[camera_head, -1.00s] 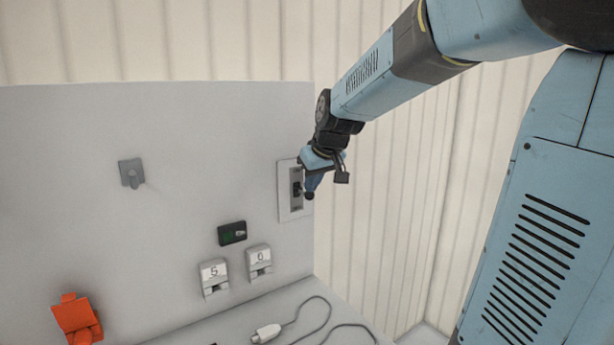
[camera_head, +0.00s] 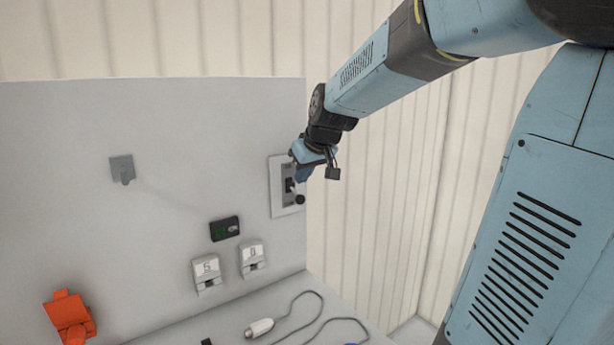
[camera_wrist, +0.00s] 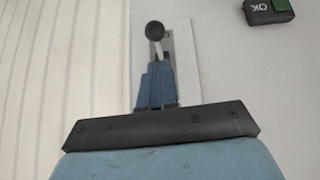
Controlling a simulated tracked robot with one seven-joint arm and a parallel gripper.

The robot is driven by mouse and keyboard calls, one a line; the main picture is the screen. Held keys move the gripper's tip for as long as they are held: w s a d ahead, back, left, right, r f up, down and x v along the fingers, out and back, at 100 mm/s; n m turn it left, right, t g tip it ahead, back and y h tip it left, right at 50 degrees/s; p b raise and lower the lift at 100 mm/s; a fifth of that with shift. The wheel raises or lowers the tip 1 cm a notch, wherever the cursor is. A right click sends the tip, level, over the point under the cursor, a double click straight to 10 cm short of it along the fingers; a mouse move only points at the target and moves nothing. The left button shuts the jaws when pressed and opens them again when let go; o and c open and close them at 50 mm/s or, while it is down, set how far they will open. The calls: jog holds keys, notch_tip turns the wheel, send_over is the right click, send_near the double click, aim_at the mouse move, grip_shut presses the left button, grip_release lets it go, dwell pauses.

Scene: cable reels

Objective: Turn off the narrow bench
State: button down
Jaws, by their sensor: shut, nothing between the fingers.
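A lever switch sits on a white plate (camera_head: 277,172) at the right edge of the grey upright panel. Its lever ends in a black ball knob (camera_head: 300,199), low on the plate and standing out from it. In the wrist view the knob (camera_wrist: 154,31) is just beyond my fingertips, with a pale lever stem below it. My gripper (camera_head: 303,178) is shut and empty, just above the knob in the head view. I cannot tell whether it touches the lever. My fingers (camera_wrist: 155,80) hide part of the plate and slot.
A black box with a green light (camera_head: 225,229) is on the panel; the wrist view shows its OK marking (camera_wrist: 268,10). Two white numbered holders (camera_head: 207,273), a grey hook (camera_head: 122,169) and an orange fixture (camera_head: 70,318) are there too. A white-plugged cable (camera_head: 259,327) lies on the worktop.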

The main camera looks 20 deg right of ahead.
jog(key=s+d+r, duration=0.1)
jog(key=s+r, duration=0.7)
jog(key=s, duration=0.3)
jog(key=shift+d, duration=0.3)
jog(key=shift+f, duration=0.1)
dwell(0.3)
jog(key=s+a+f+m+g+h, duration=0.1)
jog(key=s+a+f+m+g, duration=0.1)
jog(key=s+f, duration=0.9)
jog(key=s, duration=0.4)
jog(key=shift+a+f+m, duration=0.2)
jog(key=shift+f+m, duration=0.2)
